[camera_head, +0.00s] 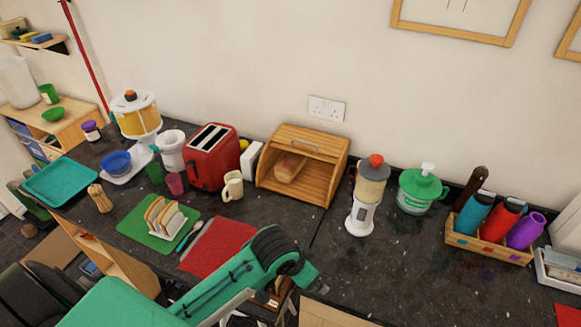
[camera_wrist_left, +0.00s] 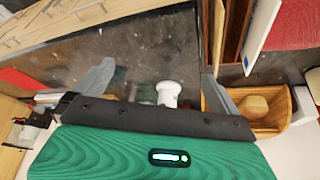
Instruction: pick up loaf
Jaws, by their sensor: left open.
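The loaf (camera_head: 290,167) is a brown block of bread. It lies inside the open wooden bread box (camera_head: 322,186), against the wall at the back of the counter. In the left wrist view a tan rounded shape that looks like the loaf (camera_wrist_left: 254,106) sits in the box (camera_wrist_left: 274,122) at the right, beyond the right finger. My left gripper (camera_wrist_left: 158,69) is open with nothing between its fingers. My right gripper is not in view.
A cream mug (camera_head: 232,187) and red toaster (camera_head: 210,158) stand left of the box. A white blender (camera_head: 362,205) and green-lidded jar (camera_head: 420,190) stand right. A red mat (camera_head: 222,244) lies in front. Dark counter (camera_head: 400,270) at front right is clear.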

